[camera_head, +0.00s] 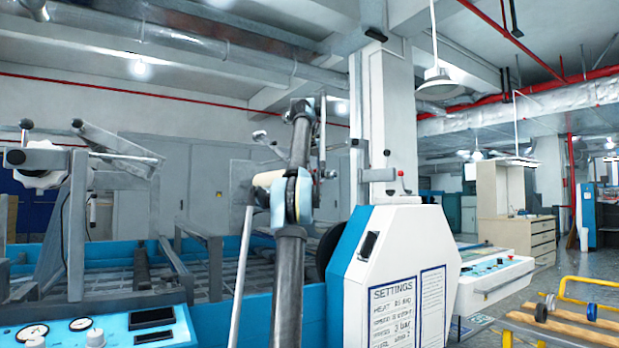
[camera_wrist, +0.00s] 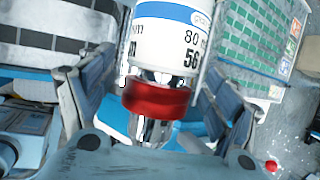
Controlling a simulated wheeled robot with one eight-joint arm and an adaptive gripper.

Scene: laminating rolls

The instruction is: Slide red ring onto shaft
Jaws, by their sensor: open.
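In the wrist view, the red ring (camera_wrist: 157,98) sits around the chrome shaft (camera_wrist: 152,131), just below the end of a white roll (camera_wrist: 165,38) printed with a blue band and black figures. Bright shaft metal shows both above and below the ring. My gripper (camera_wrist: 157,78) is open, with one finger left of the ring and one right of it. Gaps show between the fingers and the ring. The ring's far side is hidden. In the head view my arm rises in the middle, and I cannot make out the ring there.
A white and blue machine cabinet (camera_head: 395,265) with a settings notice stands right of my arm. A blue control panel (camera_head: 110,328) is at the lower left. A yellow-railed trolley (camera_head: 570,325) stands at the lower right. Grey floor is open at the right.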

